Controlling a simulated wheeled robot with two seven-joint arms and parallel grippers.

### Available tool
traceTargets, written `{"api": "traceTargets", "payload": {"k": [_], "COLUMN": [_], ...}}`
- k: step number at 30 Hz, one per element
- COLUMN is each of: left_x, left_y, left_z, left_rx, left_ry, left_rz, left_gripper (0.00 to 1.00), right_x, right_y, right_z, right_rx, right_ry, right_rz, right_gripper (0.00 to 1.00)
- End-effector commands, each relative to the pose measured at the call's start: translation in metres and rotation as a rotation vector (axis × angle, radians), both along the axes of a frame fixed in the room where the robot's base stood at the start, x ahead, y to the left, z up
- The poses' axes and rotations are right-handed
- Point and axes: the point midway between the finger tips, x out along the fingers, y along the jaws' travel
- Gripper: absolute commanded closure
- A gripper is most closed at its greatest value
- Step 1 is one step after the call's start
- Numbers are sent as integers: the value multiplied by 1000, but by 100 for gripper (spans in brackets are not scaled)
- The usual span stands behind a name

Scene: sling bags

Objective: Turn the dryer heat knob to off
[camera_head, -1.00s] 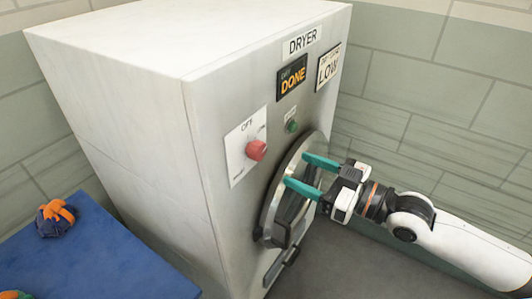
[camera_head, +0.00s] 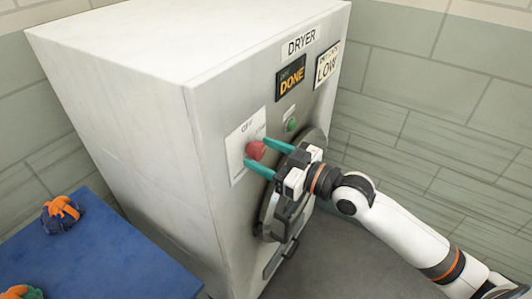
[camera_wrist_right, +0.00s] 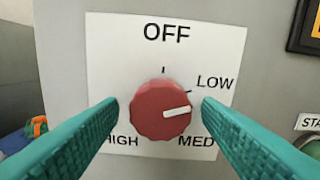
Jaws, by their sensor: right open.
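The red heat knob (camera_head: 256,150) sits on a white dial plate (camera_head: 240,137) on the dryer front. In the right wrist view the knob (camera_wrist_right: 160,111) has a white pointer line aimed right, between the LOW and MED marks; OFF is printed at the top and HIGH at lower left. My right gripper (camera_head: 259,153) is open, its teal fingertips at the knob. In the wrist view the fingers (camera_wrist_right: 160,103) stand on either side of the knob, with small gaps visible. My left gripper is not in view.
The dryer (camera_head: 150,120) has a DONE display (camera_head: 291,78), a sign reading LOW (camera_head: 327,68), a green button (camera_head: 291,125) and a round door (camera_head: 268,215) under my right arm. A blue surface (camera_head: 110,255) with orange-and-navy bags (camera_head: 61,214) is at left.

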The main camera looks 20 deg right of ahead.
Motion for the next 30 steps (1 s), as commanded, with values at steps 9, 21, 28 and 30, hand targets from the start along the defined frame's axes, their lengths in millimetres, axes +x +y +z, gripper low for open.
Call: {"api": "traceTargets", "payload": {"k": [9, 21, 28, 30], "left_x": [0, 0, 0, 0], "left_y": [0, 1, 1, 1], "left_z": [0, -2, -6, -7], "left_rx": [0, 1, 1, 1], "left_ry": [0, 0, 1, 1], "left_rz": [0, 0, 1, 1], "left_gripper": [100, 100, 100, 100], "right_x": [0, 0, 0, 0], "right_y": [0, -1, -1, -1], "right_z": [0, 0, 0, 0], "right_rx": [0, -52, -175, -223], "right_ry": [0, -41, -137, -176], "right_rz": [-1, -1, 0, 0], "right_gripper": [81, 86, 86, 86]}}
